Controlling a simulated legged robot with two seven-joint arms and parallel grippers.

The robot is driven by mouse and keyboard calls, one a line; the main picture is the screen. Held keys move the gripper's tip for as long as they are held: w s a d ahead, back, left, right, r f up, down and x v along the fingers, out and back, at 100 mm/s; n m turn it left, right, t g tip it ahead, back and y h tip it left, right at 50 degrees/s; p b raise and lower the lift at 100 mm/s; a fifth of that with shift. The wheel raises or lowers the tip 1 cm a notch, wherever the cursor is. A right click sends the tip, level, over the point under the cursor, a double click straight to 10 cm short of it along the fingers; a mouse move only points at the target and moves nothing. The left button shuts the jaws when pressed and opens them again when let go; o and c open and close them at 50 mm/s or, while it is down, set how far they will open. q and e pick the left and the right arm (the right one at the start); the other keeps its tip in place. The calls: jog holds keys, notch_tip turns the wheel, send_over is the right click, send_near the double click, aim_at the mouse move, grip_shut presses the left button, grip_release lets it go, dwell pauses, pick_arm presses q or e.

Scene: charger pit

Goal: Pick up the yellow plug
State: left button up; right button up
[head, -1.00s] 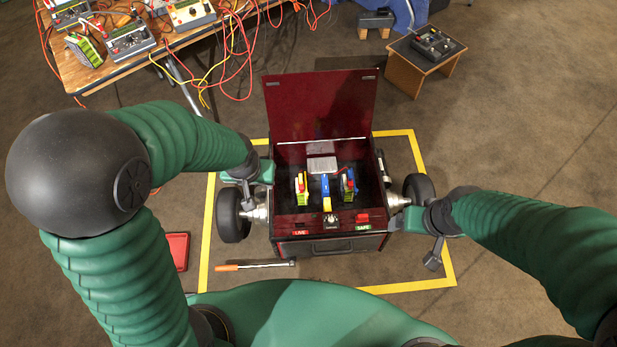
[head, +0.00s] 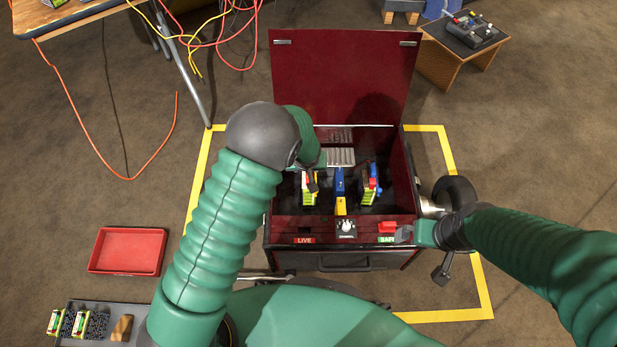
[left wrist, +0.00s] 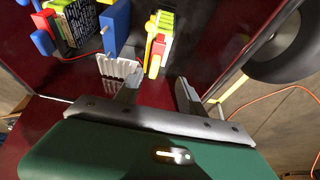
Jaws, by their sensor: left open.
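In the head view, a yellow piece (head: 340,206) sits at the near end of a blue connector (head: 339,182) in the open red box. Left of it stands a yellow-green block with red parts (head: 308,196). I cannot tell for sure which is the plug. My left gripper (head: 311,184) is over the left block, partly hidden by my arm. In the left wrist view, its fingers (left wrist: 158,92) are open and empty, with the yellow-green block (left wrist: 156,45) beyond the gap. My right gripper (head: 405,234) is by the box's front right corner; its jaws are unclear.
The red box (head: 283,231) has its lid (head: 338,80) raised behind. A pale metal block (head: 341,157) and a right-hand block with blue parts (head: 369,188) stand inside. A red tray (head: 128,250) lies on the floor at left. Yellow tape surrounds the box.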

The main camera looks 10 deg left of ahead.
pick_arm(q)
jog(key=x, duration=0.2)
jog(key=shift+w+d+f+b, duration=0.1)
jog(key=shift+d+f+b, duration=0.15)
jog(key=shift+f+b, duration=0.05)
jog(key=b+x, duration=0.3)
jog(key=x, duration=0.2)
jog(key=shift+w+d+b, duration=0.2)
jog(key=shift+b, duration=0.2)
jog(key=shift+r, duration=0.15)
pick_arm(e)
jog(key=x, duration=0.2)
jog(key=s+x, duration=0.1)
jog(key=x, duration=0.2)
jog(key=shift+d, duration=0.2)
pick_arm(q)
jog(key=shift+c, duration=0.5)
grip_shut()
